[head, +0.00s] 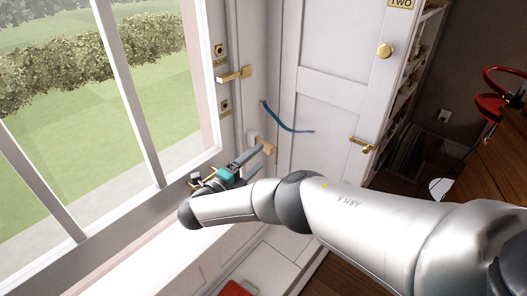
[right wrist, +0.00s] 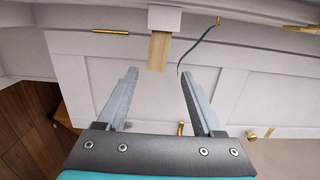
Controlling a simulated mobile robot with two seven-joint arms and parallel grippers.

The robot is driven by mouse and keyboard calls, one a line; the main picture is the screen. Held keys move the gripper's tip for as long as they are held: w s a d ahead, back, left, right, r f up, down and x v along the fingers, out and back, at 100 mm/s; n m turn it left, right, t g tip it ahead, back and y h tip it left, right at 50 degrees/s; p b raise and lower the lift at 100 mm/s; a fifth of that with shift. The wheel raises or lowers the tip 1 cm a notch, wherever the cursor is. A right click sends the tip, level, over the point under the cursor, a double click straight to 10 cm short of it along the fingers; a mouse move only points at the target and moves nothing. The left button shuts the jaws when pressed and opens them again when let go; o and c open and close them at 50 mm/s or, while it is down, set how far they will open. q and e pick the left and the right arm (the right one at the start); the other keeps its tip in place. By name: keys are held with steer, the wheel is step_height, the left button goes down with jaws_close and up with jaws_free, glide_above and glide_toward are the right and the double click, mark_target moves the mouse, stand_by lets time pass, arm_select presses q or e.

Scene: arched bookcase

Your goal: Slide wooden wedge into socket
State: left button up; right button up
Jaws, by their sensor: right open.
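A pale wooden wedge (head: 268,145) sticks out of a small white block, apparently the socket (head: 252,138), on the white frame beside the window. In the right wrist view the wedge (right wrist: 159,50) is a straight light strip whose upper end meets the white socket (right wrist: 165,18). How deep it sits inside is hidden. My right gripper (head: 261,157) is open, close to the wedge. In the right wrist view the gripper's fingertips (right wrist: 160,74) lie on either side of the line of the wedge, with its free end just beyond them. My left gripper is not in view.
A blue cord (head: 286,124) hangs from the frame near the wedge. A white door (head: 325,105) with brass hardware stands behind. A red object (head: 238,288) lies low below my arm.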

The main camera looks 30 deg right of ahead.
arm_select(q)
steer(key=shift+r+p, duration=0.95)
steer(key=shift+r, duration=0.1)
arm_select(e)
steer(key=v, duration=1.1)
